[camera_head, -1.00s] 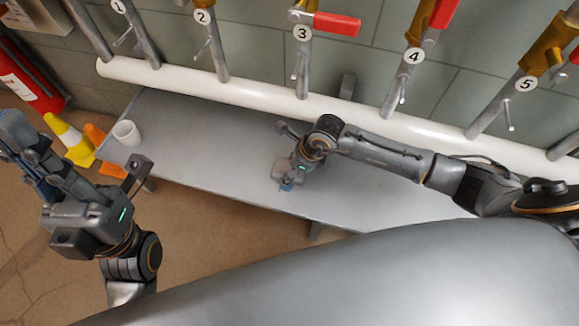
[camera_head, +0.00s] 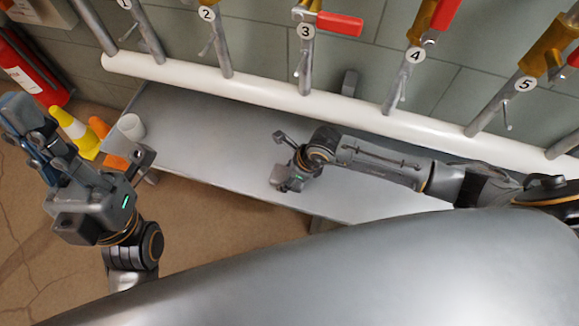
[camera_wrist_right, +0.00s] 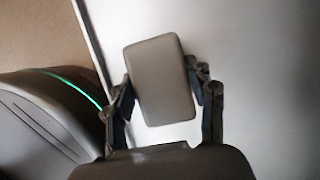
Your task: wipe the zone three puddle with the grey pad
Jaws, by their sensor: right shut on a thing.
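The grey pad (camera_wrist_right: 159,80) shows in the right wrist view as a rounded rectangular block between the two fingers of my right gripper (camera_wrist_right: 163,95), which is shut on it. In the head view my right gripper (camera_head: 282,186) is low over the grey bench (camera_head: 210,145), near its front edge below valve pipe three (camera_head: 303,70). The pad is hard to make out there, and I cannot tell whether it touches the bench. No puddle can be made out. My left gripper (camera_head: 25,135) is at the far left, away from the bench; its finger opening is unclear.
A white cup (camera_head: 131,127) stands at the bench's left end. A yellow-and-white cone (camera_head: 75,132) and a red extinguisher (camera_head: 30,75) are beyond it. A white horizontal pipe (camera_head: 250,92) and numbered valve pipes line the back. The bench's left-middle part is clear.

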